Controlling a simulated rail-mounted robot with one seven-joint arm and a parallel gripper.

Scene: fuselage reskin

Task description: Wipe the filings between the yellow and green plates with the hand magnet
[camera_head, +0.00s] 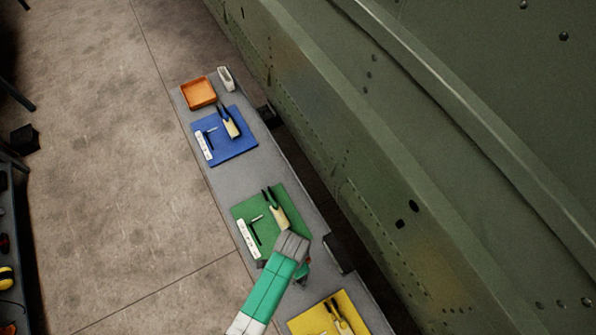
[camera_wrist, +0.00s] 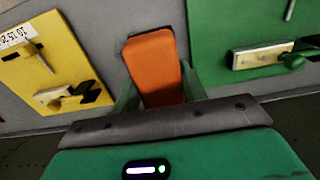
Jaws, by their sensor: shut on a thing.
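My gripper (camera_wrist: 160,88) is shut on an orange block, which I take to be the hand magnet (camera_wrist: 153,60), held between its two green fingers. In the wrist view it is over the grey bench strip (camera_wrist: 100,28) between the yellow plate (camera_wrist: 62,65) on the left and the green plate (camera_wrist: 228,30) on the right. I cannot tell whether the magnet touches the bench. In the head view my arm partly covers the area between the green plate (camera_head: 247,207) and the yellow plate (camera_head: 358,321). I cannot make out any filings; some may be hidden under the magnet.
The grey bench (camera_head: 222,180) runs beside the green fuselage (camera_head: 400,150). Each plate carries small tools. A blue plate (camera_head: 235,149), an orange tray (camera_head: 198,93) and a small pale object (camera_head: 226,78) are at the far end. The floor (camera_head: 100,170) left of the bench is open.

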